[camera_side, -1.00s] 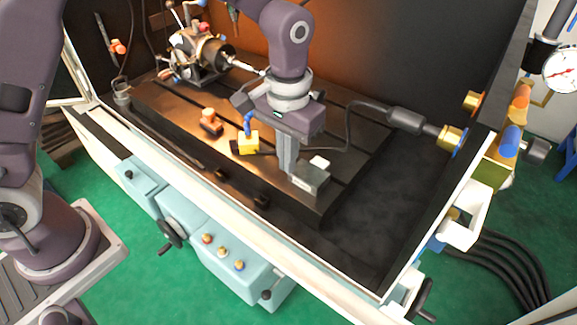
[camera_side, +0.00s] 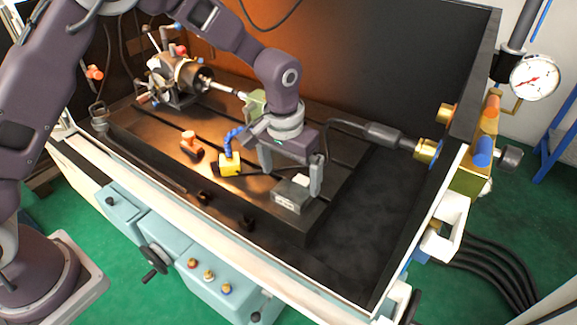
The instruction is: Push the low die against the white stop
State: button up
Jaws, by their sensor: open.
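A low grey block (camera_side: 290,197), which looks like the die, sits near the front right end of the dark slotted table. A small white piece (camera_side: 301,180) shows at its top rear edge; I cannot tell whether this is the stop, or whether it touches the block. My gripper (camera_side: 290,181) points down over this end of the table, its two fingers well apart with nothing held. One finger is behind and left of the block; the other is at its right side. I cannot tell whether that finger touches the block.
A yellow block (camera_side: 229,166) with a blue hose and an orange-topped part (camera_side: 190,139) stand to the left on the table. A chuck unit (camera_side: 180,75) is at the back left.

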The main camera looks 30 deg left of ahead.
aim_at(292, 191)
jog(key=f, duration=0.5)
jog(key=shift+w, duration=0.3)
grip_shut()
grip_release()
jog(key=shift+r, duration=0.1)
jog(key=shift+s+r, duration=0.25)
jog(key=shift+r, duration=1.5)
jog(key=shift+s+r, duration=0.2)
jog(key=shift+r, duration=1.55)
